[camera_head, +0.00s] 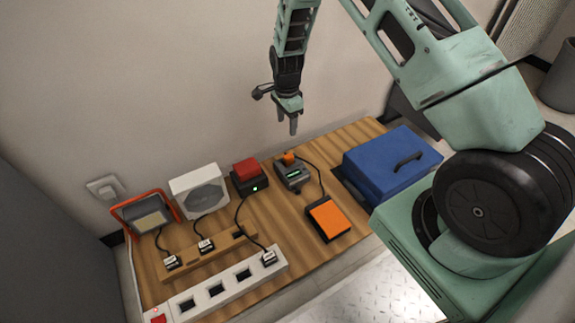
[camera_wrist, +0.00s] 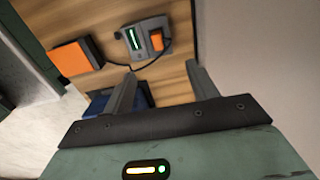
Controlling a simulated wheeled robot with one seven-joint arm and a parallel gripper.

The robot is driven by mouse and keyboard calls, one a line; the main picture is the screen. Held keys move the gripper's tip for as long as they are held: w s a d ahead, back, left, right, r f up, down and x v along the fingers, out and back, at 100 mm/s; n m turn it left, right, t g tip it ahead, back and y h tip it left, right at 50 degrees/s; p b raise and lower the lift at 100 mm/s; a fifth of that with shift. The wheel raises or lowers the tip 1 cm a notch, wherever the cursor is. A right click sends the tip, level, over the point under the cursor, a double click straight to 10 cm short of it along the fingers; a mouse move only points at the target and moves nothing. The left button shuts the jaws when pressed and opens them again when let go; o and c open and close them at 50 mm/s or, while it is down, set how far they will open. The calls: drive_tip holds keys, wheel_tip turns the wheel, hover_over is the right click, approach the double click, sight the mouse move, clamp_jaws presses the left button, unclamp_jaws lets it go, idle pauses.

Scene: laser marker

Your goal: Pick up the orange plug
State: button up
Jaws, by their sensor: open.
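A small orange plug (camera_head: 288,158) sits at the back of a grey device with a lit green display (camera_head: 294,175) on the wooden table. In the wrist view the orange plug (camera_wrist: 156,41) is at the top centre, on one side of the grey device (camera_wrist: 139,28). My gripper (camera_head: 287,125) is open and empty, in the air above and behind the device, clear of the plug. In the wrist view its two fingers (camera_wrist: 162,72) are spread apart, with the plug beyond their tips.
A black cable links the device to an orange pedal (camera_head: 328,218). A red-topped black box (camera_head: 248,178) and a white fan unit (camera_head: 199,192) stand to the left. A blue case (camera_head: 388,160) stands right. A white power strip (camera_head: 215,290) lies at the front. The wall is close behind.

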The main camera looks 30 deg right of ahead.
drive_tip(key=b, duration=0.4)
hover_over(287, 155)
wheel_tip(287, 155, down, 10)
drive_tip(key=shift+r, duration=0.25)
wheel_tip(287, 155, down, 5)
drive_tip(key=b, duration=0.4)
drive_tip(key=shift+d+f, duration=0.1)
drive_tip(key=c, duration=1.2)
wheel_tip(287, 155, up, 10)
drive_tip(key=p, duration=0.5)
drive_tip(key=shift+p, duration=0.35)
drive_tip(key=shift+r, duration=0.2)
drive_tip(key=shift+f+p, duration=0.1)
drive_tip(key=shift+p, duration=0.25)
drive_tip(key=shift+s+a+p, duration=1)
drive_tip(key=shift+s+a, duration=0.3)
drive_tip(key=shift+a, duration=0.9)
drive_tip(key=shift+s+a+p, duration=1.05)
drive_tip(key=shift+s+a, duration=0.2)
drive_tip(key=shift+a, duration=1)
drive_tip(key=shift+s+a+p, duration=1)
drive_tip(key=shift+s+a, duration=0.3)
drive_tip(key=shift+a, duration=0.9)
